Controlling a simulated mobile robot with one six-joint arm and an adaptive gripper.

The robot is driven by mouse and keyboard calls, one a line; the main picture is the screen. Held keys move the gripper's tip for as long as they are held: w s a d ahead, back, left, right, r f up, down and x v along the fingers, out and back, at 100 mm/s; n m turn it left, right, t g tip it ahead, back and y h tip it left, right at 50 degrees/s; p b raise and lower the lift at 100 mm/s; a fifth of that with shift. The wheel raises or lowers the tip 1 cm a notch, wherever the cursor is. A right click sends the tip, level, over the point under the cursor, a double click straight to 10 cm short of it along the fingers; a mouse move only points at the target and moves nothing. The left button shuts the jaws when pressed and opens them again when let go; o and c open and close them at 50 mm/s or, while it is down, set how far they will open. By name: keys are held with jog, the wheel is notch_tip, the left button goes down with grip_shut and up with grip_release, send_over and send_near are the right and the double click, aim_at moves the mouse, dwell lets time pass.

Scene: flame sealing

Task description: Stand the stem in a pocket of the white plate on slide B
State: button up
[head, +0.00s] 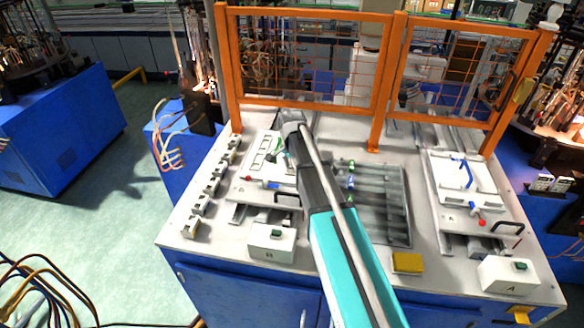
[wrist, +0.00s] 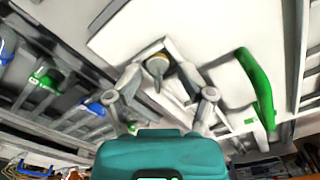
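The white plate (head: 261,148) with dark-edged pockets lies on slide B (head: 250,190), left of centre in the head view. The plate's pale surface also fills the upper middle of the wrist view (wrist: 195,25). My gripper (wrist: 157,75) is over the plate, its fingers close together around a small yellowish rounded end, which looks like the stem (wrist: 157,66). The rest of the stem is hidden, so I cannot tell whether it touches a pocket. In the head view my arm covers the gripper and the plate's right part. A bent green piece (wrist: 262,90) is beside the gripper.
A grey rack (head: 385,205) with green and blue pieces stands right of my arm. Slide A's white plate (head: 445,170) with a blue bent piece is at the right. Box B (head: 272,243) and a yellow block (head: 407,263) sit in front. An orange fence (head: 384,80) closes the back.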

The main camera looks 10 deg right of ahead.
notch_tip(320, 180, up, 12)
jog(key=p, duration=1.1)
jog(key=shift+p, duration=0.3)
jog(key=shift+s, duration=0.15)
jog(key=s+n, duration=1.1)
jog(key=s, duration=1.2)
jog(key=shift+d, duration=0.45)
